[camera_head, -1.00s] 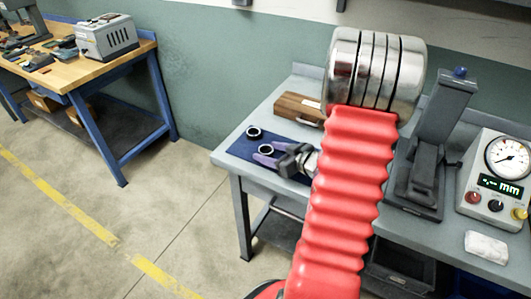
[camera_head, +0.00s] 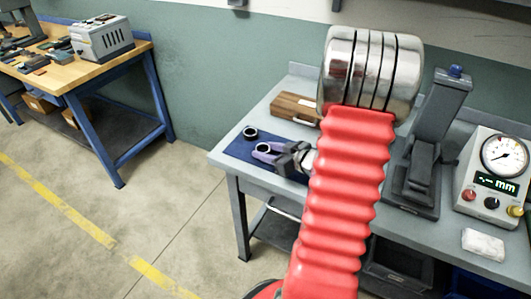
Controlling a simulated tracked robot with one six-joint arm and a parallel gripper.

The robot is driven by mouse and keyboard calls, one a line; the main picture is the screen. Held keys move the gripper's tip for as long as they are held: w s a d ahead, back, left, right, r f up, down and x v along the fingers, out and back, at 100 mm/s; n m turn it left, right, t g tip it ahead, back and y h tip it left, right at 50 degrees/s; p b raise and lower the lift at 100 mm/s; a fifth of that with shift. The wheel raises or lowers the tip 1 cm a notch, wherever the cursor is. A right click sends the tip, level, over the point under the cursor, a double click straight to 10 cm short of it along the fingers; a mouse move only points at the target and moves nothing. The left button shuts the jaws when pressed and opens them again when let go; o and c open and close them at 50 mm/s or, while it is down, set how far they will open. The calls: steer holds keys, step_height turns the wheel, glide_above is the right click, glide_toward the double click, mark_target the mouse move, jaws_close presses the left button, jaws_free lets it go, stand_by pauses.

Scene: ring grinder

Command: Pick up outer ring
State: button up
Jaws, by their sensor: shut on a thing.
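Two small dark-rimmed rings are at the blue mat (camera_head: 239,149) on the left end of the grey bench. The far ring (camera_head: 250,132) lies free on the mat. The nearer one, which I take as the outer ring (camera_head: 262,147), is between the purple-tipped fingers of my gripper (camera_head: 264,152). My gripper is shut on it, low at the mat. Part of this ring is hidden by the fingers, and I cannot tell whether it still touches the mat.
A wooden box (camera_head: 297,108) stands behind the mat. My red arm hides the bench's middle. Right of it are a dark upright stand (camera_head: 427,145), a dial gauge unit (camera_head: 496,170) and a white cloth (camera_head: 484,244). A wooden-topped workbench (camera_head: 85,68) is at far left.

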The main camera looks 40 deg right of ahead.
step_height(320, 180, up, 10)
steer(key=shift+f, duration=0.25)
stand_by(0.3)
stand_by(0.5)
steer(key=w+a+r, duration=0.1)
steer(key=w+a, duration=1.2)
steer(key=a, duration=0.1)
steer(key=a+f, duration=0.2)
steer(key=a, duration=0.7)
steer(key=w+a+f, duration=0.1)
steer(key=a+f, duration=0.1)
steer(key=a, duration=0.7)
steer(key=shift+w, duration=0.2)
steer(key=shift+s, duration=0.1)
